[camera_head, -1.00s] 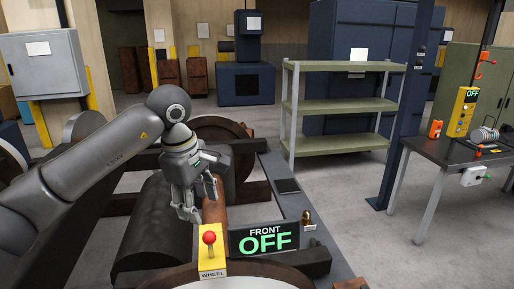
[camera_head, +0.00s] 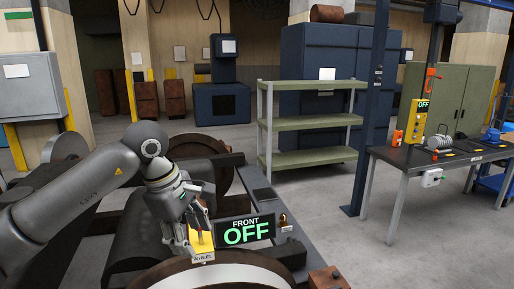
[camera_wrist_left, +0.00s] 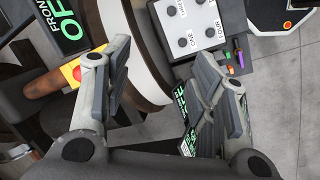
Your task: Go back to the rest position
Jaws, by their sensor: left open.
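My left gripper (camera_head: 197,240) is open and empty. In the head view its fingers hang in front of the yellow WHEEL lever box (camera_head: 202,241) and hide most of it, including the red knob. I cannot tell there whether they touch it. In the left wrist view the open fingers (camera_wrist_left: 164,60) are spread wide with nothing between them. The yellow box with its red knob (camera_wrist_left: 73,72) shows beside the left finger. The black FRONT OFF sign (camera_head: 246,231) stands just right of the gripper. My right gripper is not in view.
A green shelf (camera_head: 310,120) stands empty behind. A dark table (camera_head: 420,155) at right carries a yellow OFF control box (camera_head: 416,121). A blue post (camera_head: 370,110) stands between them. The grey floor (camera_head: 310,210) right of the wheelset frame is clear.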

